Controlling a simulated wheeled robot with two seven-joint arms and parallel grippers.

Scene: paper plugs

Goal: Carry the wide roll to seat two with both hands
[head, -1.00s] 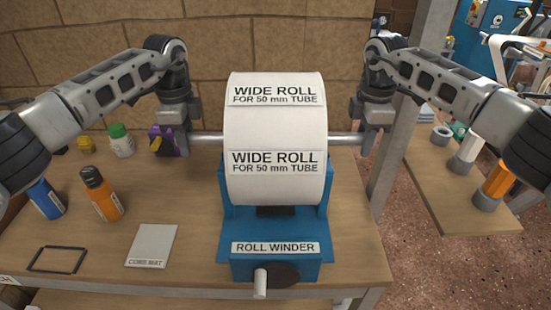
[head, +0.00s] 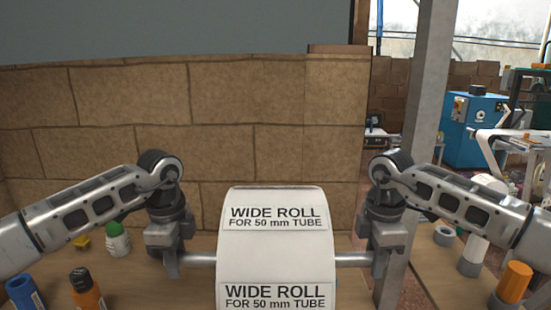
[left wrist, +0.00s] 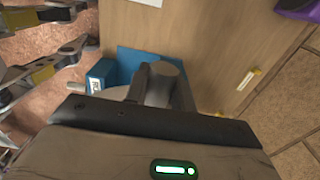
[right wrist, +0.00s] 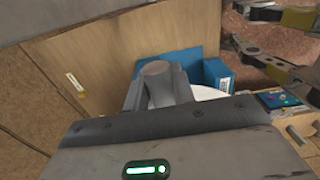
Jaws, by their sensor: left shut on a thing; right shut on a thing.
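The white wide roll (head: 276,261) is at the bottom middle of the head view, its lower part cut off by the frame. A grey bar sticks out on both sides of it. My left gripper (head: 174,262) is shut on the bar's left end (left wrist: 160,84). My right gripper (head: 379,262) is shut on its right end (right wrist: 157,76). The bar looks about level. The blue roll winder (left wrist: 122,66) shows below in the left wrist view and also in the right wrist view (right wrist: 213,72). I cannot tell the gap between roll and winder. No seat is labelled in view.
A blue bottle (head: 24,292), an orange bottle (head: 86,290) and a green-capped bottle (head: 117,240) stand at left. A grey post (head: 425,120) rises right of the bench. A block wall closes the back.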

